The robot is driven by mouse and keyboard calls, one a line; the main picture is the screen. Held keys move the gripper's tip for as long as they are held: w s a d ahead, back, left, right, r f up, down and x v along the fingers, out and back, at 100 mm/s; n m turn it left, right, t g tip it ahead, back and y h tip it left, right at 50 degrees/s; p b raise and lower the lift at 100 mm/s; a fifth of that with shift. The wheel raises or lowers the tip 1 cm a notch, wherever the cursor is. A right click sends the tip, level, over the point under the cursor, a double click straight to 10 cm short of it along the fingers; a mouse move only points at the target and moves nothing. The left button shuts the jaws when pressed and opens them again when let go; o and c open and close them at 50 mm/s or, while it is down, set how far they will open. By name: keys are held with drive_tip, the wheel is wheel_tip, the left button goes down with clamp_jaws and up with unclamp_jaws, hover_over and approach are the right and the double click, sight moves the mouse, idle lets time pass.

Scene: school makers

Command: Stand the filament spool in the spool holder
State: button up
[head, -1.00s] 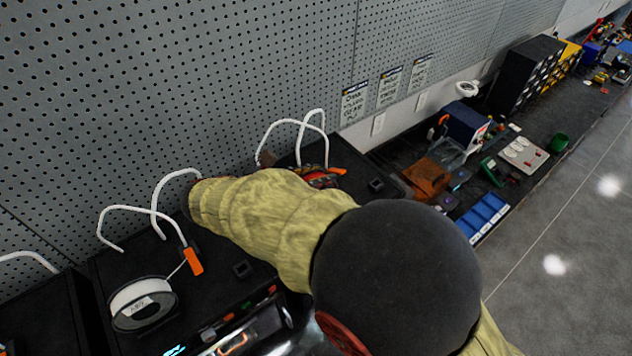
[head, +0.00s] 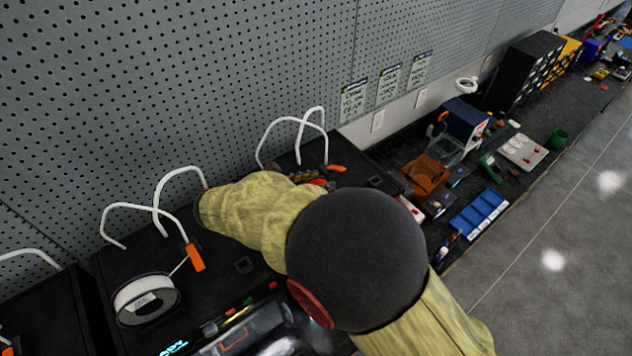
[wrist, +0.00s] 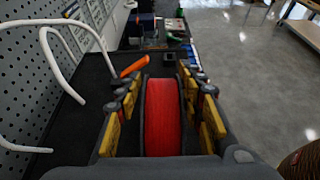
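The filament spool (wrist: 163,118), red filament between dark flanges, stands on edge between the fingers in the wrist view. My gripper (wrist: 161,82) has its yellow-padded fingers against or very close to both flanges and looks shut on it. In the head view my arm hides most of the gripper (head: 318,181); only a little red and yellow shows beyond my wrist, above a black printer top. I cannot make out the spool holder for certain; it may be hidden under the spool or my arm.
A white spool (head: 147,299) sits on the left printer top near an orange clip (head: 195,257). White tubes (head: 292,122) arch up beside the pegboard (head: 180,80). An orange part (wrist: 135,66) lies just beyond the fingers. The bench at right holds a blue tray (head: 478,214).

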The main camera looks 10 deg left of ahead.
drive_tip(key=shift+o, duration=1.2)
drive_tip(key=shift+r, duration=0.15)
drive_tip(key=b+v, duration=0.2)
drive_tip(key=v, duration=1)
